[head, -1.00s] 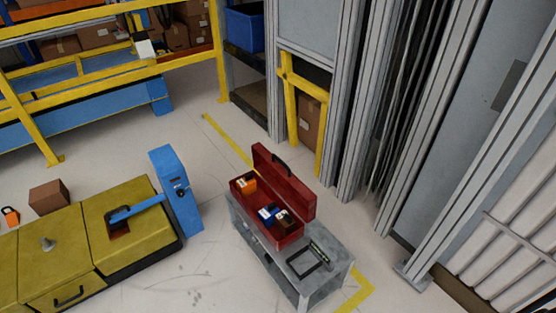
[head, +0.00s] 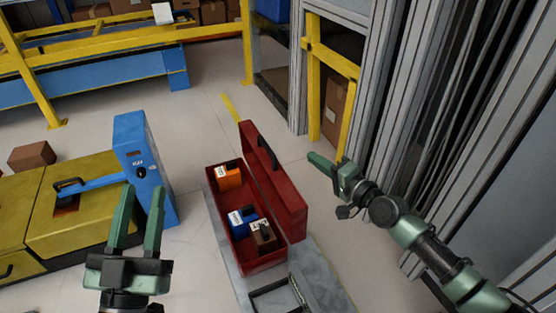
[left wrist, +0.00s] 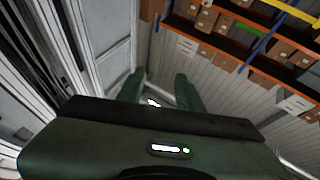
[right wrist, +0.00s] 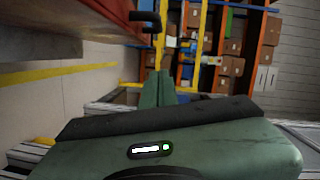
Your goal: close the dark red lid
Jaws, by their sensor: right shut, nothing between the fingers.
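The dark red lid (head: 272,178) stands open and upright along the right side of a red toolbox (head: 258,265) in the head view. A black handle is on the lid's outer side. My left gripper (head: 138,190) is open and empty, left of the toolbox.
The toolbox stands on a grey table (head: 325,285) with a black frame-shaped item (head: 270,298) at its front. A blue post (head: 140,165) and a yellow cabinet (head: 85,215) stand to the left. Grey metal columns rise behind my right arm.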

